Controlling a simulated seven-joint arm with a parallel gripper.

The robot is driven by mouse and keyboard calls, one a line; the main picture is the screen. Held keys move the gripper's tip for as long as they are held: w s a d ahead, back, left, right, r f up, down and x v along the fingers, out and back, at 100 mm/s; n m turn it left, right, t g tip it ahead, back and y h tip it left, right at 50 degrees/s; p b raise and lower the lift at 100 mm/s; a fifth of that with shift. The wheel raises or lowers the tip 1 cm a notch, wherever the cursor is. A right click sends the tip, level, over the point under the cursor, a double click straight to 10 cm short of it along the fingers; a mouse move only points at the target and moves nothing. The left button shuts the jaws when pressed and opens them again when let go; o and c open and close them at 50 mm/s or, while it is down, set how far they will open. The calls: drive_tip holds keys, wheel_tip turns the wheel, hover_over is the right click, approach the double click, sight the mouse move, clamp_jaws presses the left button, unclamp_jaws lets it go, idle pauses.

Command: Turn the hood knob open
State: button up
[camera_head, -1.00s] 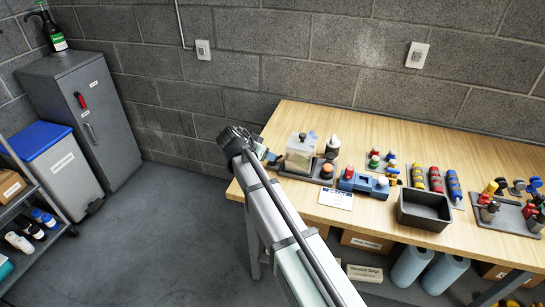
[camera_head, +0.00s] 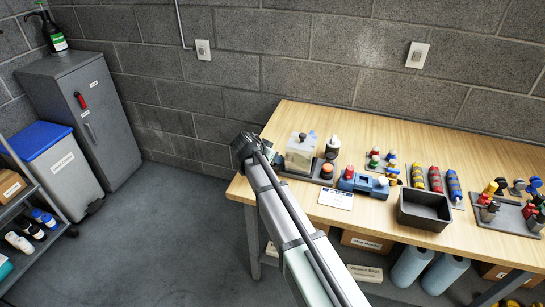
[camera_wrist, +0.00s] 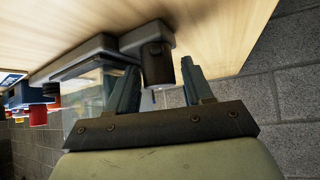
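The hood is a clear box (camera_head: 300,153) on a dark base at the left end of the workbench. In the wrist view the clear box (camera_wrist: 88,92) appears upside down, left of a dark cylindrical knob (camera_wrist: 157,64) on a grey mount. My gripper (camera_wrist: 160,66) is open, with one finger on each side of the knob in that view. Gaps show beside the knob, and I see no clear contact. In the head view my arm hides the fingers and this knob at the hood's left side. A small dark knob (camera_head: 303,136) tops the box.
Open floor (camera_head: 175,235) lies left of the bench. The block wall is behind.

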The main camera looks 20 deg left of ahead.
drive_tip(key=c, duration=0.8)
drive_tip(key=shift+d+n+y, duration=0.15)
drive_tip(key=shift+n+y, duration=0.35)
drive_tip(key=shift+n, duration=0.2)
drive_tip(key=shift+n+t+y, duration=0.3)
drive_tip(key=shift+n+y, duration=0.9)
drive_tip(key=shift+n, duration=0.3)
drive_tip(key=o, duration=1)
drive_tip(key=v, duration=1.3)
drive_tip(key=shift+s+r, duration=0.25)
